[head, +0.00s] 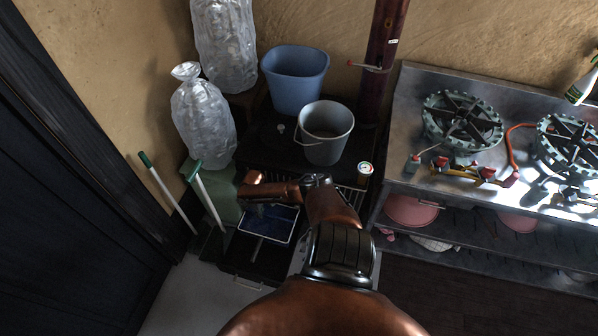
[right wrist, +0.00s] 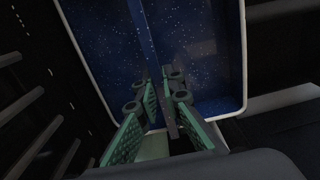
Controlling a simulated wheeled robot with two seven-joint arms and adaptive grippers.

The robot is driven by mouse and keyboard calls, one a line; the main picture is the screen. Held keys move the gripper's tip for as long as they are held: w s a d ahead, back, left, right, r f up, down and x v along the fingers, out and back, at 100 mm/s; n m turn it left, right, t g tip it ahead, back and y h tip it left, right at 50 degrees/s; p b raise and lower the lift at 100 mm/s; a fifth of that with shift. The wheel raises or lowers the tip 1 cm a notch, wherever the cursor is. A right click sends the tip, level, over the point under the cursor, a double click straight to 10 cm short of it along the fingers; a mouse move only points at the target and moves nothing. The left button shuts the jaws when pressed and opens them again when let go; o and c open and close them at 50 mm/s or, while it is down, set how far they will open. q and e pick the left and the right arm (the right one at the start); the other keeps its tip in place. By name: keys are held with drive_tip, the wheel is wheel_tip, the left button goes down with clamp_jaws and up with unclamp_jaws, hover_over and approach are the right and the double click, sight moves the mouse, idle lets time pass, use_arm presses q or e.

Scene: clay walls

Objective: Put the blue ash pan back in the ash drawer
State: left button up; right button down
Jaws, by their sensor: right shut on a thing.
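The blue ash pan (head: 280,226), dark speckled blue with a pale rim, is just below my right wrist in the head view. It fills the upper middle of the right wrist view (right wrist: 205,45). My right gripper (right wrist: 166,96) is shut on the thin bar that runs across the pan, with its green pads on either side of it. The black ash drawer (head: 252,268) stands open below the stove, under and in front of the pan. I cannot tell whether the pan touches the drawer floor. My left gripper is out of view.
A grey bucket (head: 326,134) and a blue tub (head: 295,80) stand on the black stove top. Green-handled tools (head: 205,200) lean left of the drawer. A steel counter (head: 450,190) with gas burners is at the right. A dark door is at far left.

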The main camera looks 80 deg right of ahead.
drive_tip(key=shift+w+f+b, duration=0.1)
drive_tip(key=shift+f+b, duration=1.45)
drive_tip(key=shift+f, duration=0.7)
drive_tip(key=c, duration=2)
unclamp_jaws()
drive_tip(key=shift+r, duration=0.15)
wheel_tip(320, 180, up, 12)
drive_tip(key=shift+d+f, duration=0.1)
